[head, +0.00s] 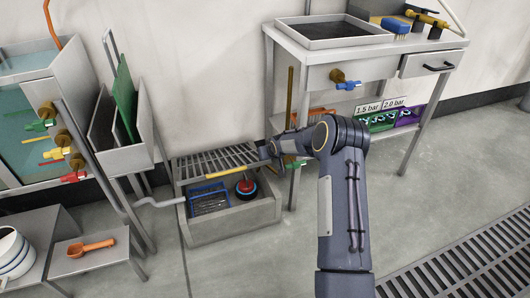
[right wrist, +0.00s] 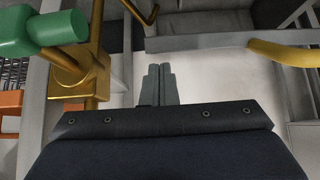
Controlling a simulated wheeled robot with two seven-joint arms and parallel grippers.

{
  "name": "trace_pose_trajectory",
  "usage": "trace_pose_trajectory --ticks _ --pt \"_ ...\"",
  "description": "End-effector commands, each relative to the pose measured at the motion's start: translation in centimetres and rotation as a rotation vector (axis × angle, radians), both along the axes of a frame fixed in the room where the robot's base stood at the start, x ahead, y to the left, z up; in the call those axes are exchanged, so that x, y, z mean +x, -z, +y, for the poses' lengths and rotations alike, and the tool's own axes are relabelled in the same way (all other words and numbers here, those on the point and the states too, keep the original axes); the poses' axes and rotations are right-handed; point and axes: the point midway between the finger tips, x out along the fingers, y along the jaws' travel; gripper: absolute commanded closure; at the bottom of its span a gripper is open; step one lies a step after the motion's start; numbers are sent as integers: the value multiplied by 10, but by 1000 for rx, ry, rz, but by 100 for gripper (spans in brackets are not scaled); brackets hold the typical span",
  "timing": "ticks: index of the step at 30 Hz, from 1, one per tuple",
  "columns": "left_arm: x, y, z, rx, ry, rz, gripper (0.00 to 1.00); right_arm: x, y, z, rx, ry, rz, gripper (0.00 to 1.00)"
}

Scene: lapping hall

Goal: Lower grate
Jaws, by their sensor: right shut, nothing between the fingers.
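The slatted grey grate (head: 216,160) sits raised over a grey floor basin (head: 235,226), its front side standing clear of the basin's rim. A yellow handle bar (head: 232,172) runs along its front edge. My right gripper (head: 270,153) is at the right end of the grate, close to the handle; I cannot tell whether they touch in the head view. In the right wrist view my right gripper (right wrist: 160,72) is shut and empty, with the yellow handle (right wrist: 285,53) apart from it to the right. My left gripper is not in view.
The basin holds a blue basket (head: 209,200) and a red-and-black object (head: 246,187). A bench (head: 310,62) with blue-handled valve (head: 347,86) stands close right. A brass pipe with green handle (right wrist: 50,32) is left of the right gripper. Open floor lies in front.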

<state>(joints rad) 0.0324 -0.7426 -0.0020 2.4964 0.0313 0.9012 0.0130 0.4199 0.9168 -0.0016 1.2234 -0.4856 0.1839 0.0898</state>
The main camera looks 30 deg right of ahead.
Motion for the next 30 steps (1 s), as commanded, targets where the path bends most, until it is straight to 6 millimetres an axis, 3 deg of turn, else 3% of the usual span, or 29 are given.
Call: trace_pose_trajectory --ticks 17,20,25,30 --pt "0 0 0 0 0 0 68 1 2 -1 0 0 -1 100" --pt "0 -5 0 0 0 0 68 1 -7 0 -1 -1 -2 100" --pt "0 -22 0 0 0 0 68 3 -41 3 -1 0 -4 100" --pt "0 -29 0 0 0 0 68 -34 -36 11 0 -2 4 100"
